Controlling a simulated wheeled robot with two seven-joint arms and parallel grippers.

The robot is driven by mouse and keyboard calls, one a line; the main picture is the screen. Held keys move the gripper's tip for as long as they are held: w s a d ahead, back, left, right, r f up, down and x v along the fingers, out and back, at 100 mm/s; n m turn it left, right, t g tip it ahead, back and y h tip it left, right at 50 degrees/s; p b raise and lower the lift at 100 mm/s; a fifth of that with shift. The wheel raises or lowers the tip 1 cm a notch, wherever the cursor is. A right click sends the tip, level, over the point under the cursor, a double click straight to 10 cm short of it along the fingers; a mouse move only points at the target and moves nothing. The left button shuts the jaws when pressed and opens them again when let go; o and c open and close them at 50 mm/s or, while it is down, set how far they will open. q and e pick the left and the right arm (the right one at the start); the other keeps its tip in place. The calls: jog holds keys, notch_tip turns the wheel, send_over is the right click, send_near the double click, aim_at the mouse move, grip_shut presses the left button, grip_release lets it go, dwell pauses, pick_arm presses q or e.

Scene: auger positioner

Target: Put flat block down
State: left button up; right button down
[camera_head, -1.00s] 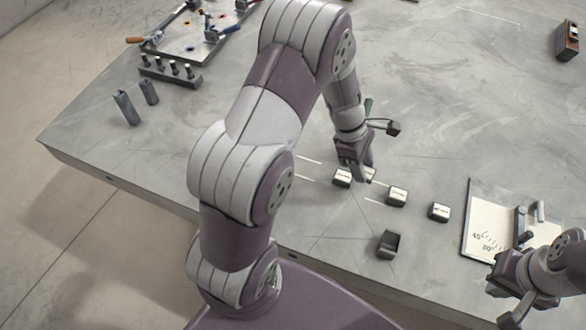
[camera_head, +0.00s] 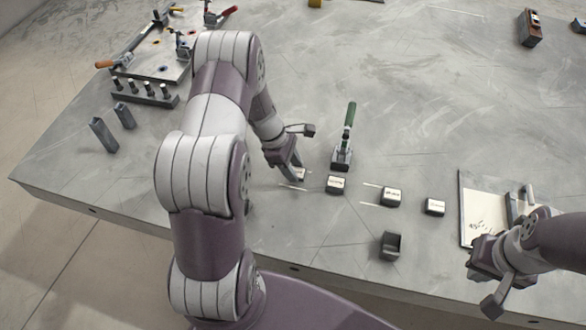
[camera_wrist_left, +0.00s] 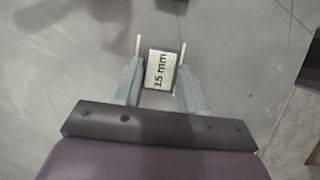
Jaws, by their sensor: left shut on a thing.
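The flat block (camera_head: 299,174) is a small dark block with a pale top. In the left wrist view it reads "15 mm" (camera_wrist_left: 160,70) and sits between the two fingers. My left gripper (camera_head: 290,172) is shut on it, low over the table beside short white marks, left of the row of similar blocks. Whether the block touches the table cannot be told; the fingers partly hide it.
Similar labelled blocks (camera_head: 337,184), (camera_head: 391,196) and (camera_head: 434,206) stand to the right. A dark open holder (camera_head: 391,246) is in front. Two grey posts (camera_head: 104,134) stand left.

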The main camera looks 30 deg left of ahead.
pick_arm(q)
jog(key=shift+f, duration=0.8)
jog(key=shift+a, duration=0.15)
jog(key=shift+f, duration=0.2)
jog(key=o, duration=1.2)
jog(key=shift+r, duration=0.25)
jog(key=v, duration=1.2)
jog(key=s+d+r+m+y, duration=0.1)
jog(key=s+d+r+m, duration=0.1)
jog(key=s+d+m, duration=0.2)
jog(key=s+d+r+m+y, duration=0.1)
jog(key=s+d+m, duration=0.3)
jog(key=m, duration=0.6)
jog(key=s+d+r+m+y, duration=0.2)
jog(key=s+d+m, duration=0.2)
jog(key=m, duration=0.2)
jog(key=shift+s+d+r+m, duration=0.25)
jog(key=shift+d+r+m, duration=0.1)
jog(key=shift+r+m, duration=0.05)
